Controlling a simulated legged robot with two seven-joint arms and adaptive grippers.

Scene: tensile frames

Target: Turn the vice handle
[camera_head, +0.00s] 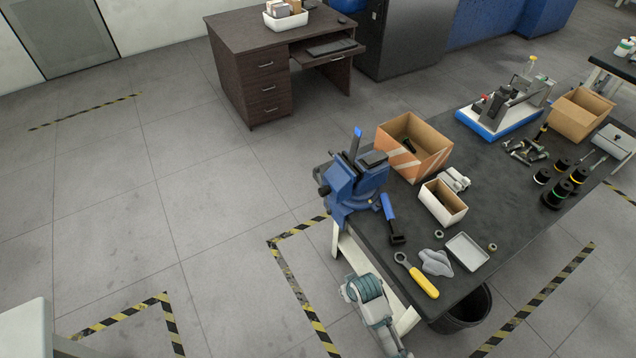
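The blue vice (352,190) is mounted at the near left corner of the black-topped workbench (490,215). An upright dark bar with a blue end (356,142) rises at the vice and looks like its handle; where it joins is not clear. The dark round end of the vice points left, past the bench edge. A grey and teal part of my arm (368,295) shows at the bottom, in front of the bench and below the vice, apart from it in the picture. No gripper fingers of mine can be made out.
Near the vice lie a blue-handled hammer (389,208), a yellow-handled tool (424,284) and a grey cloth (436,262). An open cardboard box (430,140) stands right behind the vice. A dark bin (467,312) stands below the bench. The floor left of the vice is free.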

